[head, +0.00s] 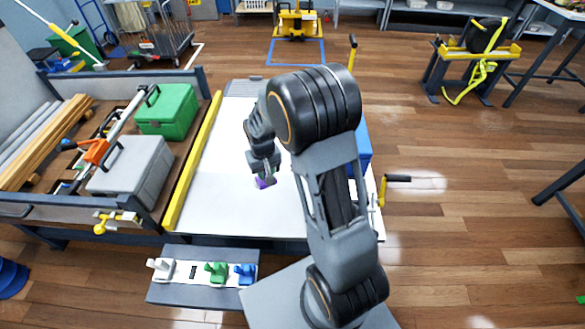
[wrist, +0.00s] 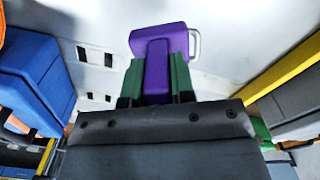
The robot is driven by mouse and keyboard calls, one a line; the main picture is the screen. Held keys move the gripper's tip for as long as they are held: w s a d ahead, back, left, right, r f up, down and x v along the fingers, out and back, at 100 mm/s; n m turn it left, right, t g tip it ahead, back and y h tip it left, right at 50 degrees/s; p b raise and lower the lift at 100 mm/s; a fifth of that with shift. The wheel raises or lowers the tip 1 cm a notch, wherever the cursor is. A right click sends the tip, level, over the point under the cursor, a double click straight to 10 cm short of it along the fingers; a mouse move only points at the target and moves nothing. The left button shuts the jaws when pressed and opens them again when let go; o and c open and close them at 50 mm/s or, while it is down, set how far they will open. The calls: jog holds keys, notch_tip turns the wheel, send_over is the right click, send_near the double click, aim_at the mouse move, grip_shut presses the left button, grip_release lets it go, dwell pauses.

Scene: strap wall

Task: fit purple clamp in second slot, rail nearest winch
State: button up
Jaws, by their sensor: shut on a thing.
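The purple clamp (wrist: 158,42) is held between the green-padded fingers of my gripper (wrist: 156,82) in the wrist view. A pale loop shows on the clamp's right side. In the head view, my gripper (head: 264,170) is over the white bed (head: 225,205), and only a little of the purple clamp (head: 265,183) shows below it. In the wrist view, dark slots (wrist: 82,54) in pairs lie on the white surface left of the clamp. The clamp appears apart from these slots. My arm hides the right part of the bed in the head view. I cannot tell which fitting is the winch.
A long yellow bar (head: 194,160) edges the bed's left side. A blue box (head: 363,148) stands at its right, partly behind my arm. A grey tray (head: 155,292) in front carries white, green and blue clamps. Yellow-and-black handles (head: 397,179) stick out at the right.

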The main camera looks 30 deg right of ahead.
notch_tip(320, 180, up, 12)
jog(key=p, duration=0.9)
jog(key=shift+r, duration=0.1)
jog(key=shift+w+d, duration=0.1)
jog(key=w+d+p, duration=0.2)
jog(key=w+d, duration=0.6)
jog(key=d, duration=0.6)
jog(key=shift+w, duration=0.2)
